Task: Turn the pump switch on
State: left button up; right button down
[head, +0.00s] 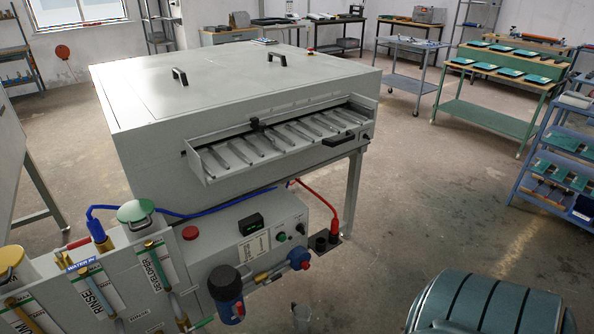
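The plate processor (235,95) is a large grey machine with an open slatted feed tray (280,140) on its front. Below it, a grey control box (225,225) carries a red button (190,233), a small black display (250,224), a white label and small knobs or switches (282,237) at the right of its face. The labels are too small to read, so I cannot tell which one is the pump switch or how it is set. Neither of my grippers is in view.
Bottles and hoses crowd the lower left. A dark striped drum (485,305) stands at the lower right. The floor (400,220) between is clear.

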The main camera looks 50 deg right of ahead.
aim_at(299, 228)
jog(key=z, duration=1.4)
